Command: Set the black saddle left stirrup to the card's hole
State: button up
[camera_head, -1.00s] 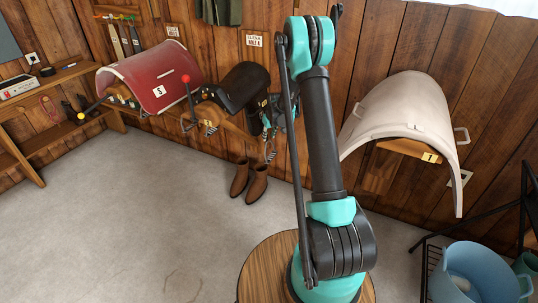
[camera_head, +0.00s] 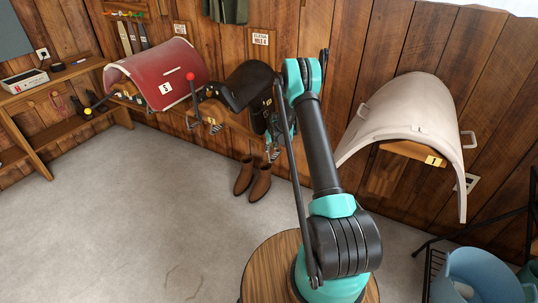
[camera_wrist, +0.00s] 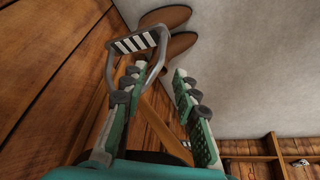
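The black saddle (camera_head: 245,86) hangs on the wood wall, left of my arm. A card (camera_head: 262,42) is pinned above it; its small print is hard to read. A metal stirrup (camera_wrist: 136,42) with a striped tread shows in the wrist view, and a stirrup (camera_head: 273,152) hangs low under the saddle's right side in the head view. My gripper (camera_wrist: 153,78) is open, its green fingers apart. The stirrup's frame overlaps the left finger; I cannot tell whether they touch. The right finger is clear of it. In the head view my gripper is mostly hidden behind my arm.
A pale saddle (camera_head: 408,115) is on the right wall. Brown boots (camera_head: 253,180) stand on the floor below. A blue tub (camera_head: 480,275) is at lower right. The floor at left is clear.

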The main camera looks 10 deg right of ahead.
jog(key=x, duration=0.7)
jog(key=shift+w+f, duration=0.1)
jog(key=shift+f, duration=0.1)
jog(key=shift+c, duration=0.4)
grip_shut()
jog(key=shift+a, duration=0.1)
